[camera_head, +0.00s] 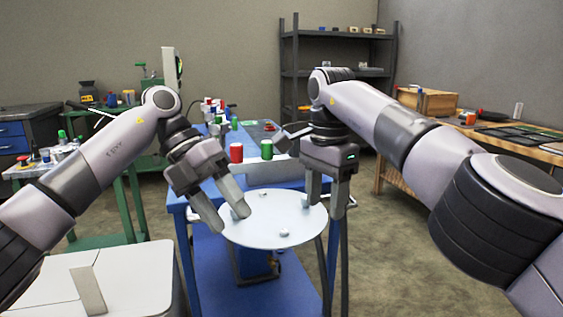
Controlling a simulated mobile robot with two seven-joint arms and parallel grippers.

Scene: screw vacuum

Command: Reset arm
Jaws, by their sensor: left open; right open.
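My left gripper (226,208) is open, with its fingers angled down over the left edge of a round pale disc (275,218). My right gripper (326,198) is open and points down at the right edge of the disc. The disc has several small grey parts on it. I see nothing held in either gripper. Whether the fingertips touch the disc I cannot tell.
A white box top (135,280) is at lower left. A wooden table (540,150) stands at right, a dark shelf (335,73) at the back.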

